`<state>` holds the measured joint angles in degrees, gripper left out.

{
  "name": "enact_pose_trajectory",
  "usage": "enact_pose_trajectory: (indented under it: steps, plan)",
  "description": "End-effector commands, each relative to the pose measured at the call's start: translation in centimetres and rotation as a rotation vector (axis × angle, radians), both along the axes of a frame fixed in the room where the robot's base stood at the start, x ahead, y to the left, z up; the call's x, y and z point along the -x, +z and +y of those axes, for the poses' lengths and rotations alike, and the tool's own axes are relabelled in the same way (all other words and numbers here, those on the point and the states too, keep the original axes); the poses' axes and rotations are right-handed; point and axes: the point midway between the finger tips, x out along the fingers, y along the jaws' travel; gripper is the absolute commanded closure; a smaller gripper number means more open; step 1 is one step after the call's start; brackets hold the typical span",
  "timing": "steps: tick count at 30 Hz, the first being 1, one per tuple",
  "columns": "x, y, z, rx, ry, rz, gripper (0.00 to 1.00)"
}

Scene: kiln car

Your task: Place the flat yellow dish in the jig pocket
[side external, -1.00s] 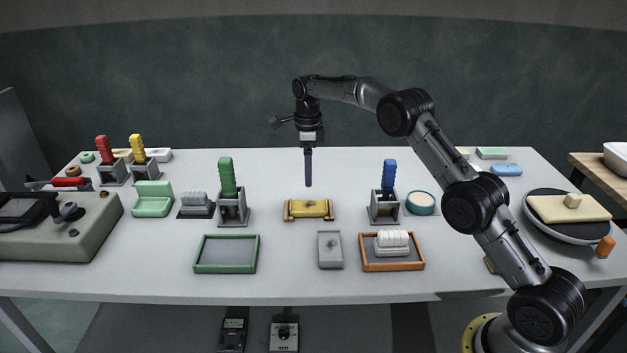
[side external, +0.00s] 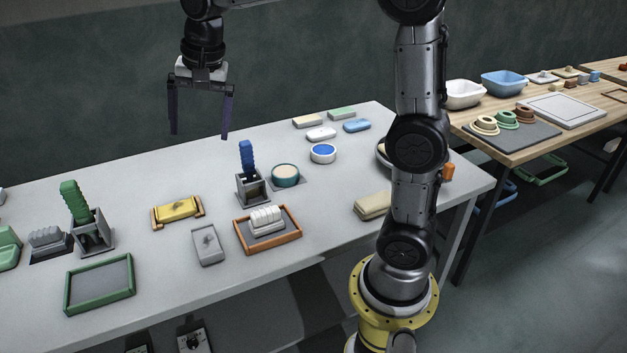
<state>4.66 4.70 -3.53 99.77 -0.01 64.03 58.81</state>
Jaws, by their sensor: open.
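A flat yellow piece (side external: 178,207), the only yellow dish-like thing on the grey table, lies between two darker yellow end blocks. Whether these end blocks form the jig pocket I cannot tell. No other pocket is clearly recognisable. My gripper (side external: 199,136) is open and empty, its two dark purple fingers pointing down well apart. It hangs in the air, in the picture above the yellow piece and slightly right of it, touching nothing.
A grey block (side external: 208,246), an orange-framed tray (side external: 281,246) with a white ribbed piece and a green-framed tray (side external: 98,304) lie in front. Upright green (side external: 73,200) and blue (side external: 246,159) handles stand in grey holders. The table's back left is clear.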

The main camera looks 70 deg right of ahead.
Motion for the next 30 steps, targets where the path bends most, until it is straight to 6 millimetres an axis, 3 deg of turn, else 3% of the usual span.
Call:
enact_pose_trajectory:
  steps: [1, 7, 12, 15, 21, 30]
  plan:
    - [2.4, 0.6, 0.5, 0.023, 0.084, -0.021, 0.0]
    - [10.8, 0.3, 1.9, 0.139, 0.446, -0.093, 0.0]
    - [17.2, -1.8, 2.7, 0.253, 0.735, -0.147, 0.0]
    - [20.0, -3.4, 3.0, 0.311, 0.869, -0.171, 0.0]
    - [22.7, -5.4, 3.2, 0.381, 1.018, -0.193, 0.0]
    - [23.0, -5.7, 3.2, 0.39, 1.039, -0.195, 0.0]
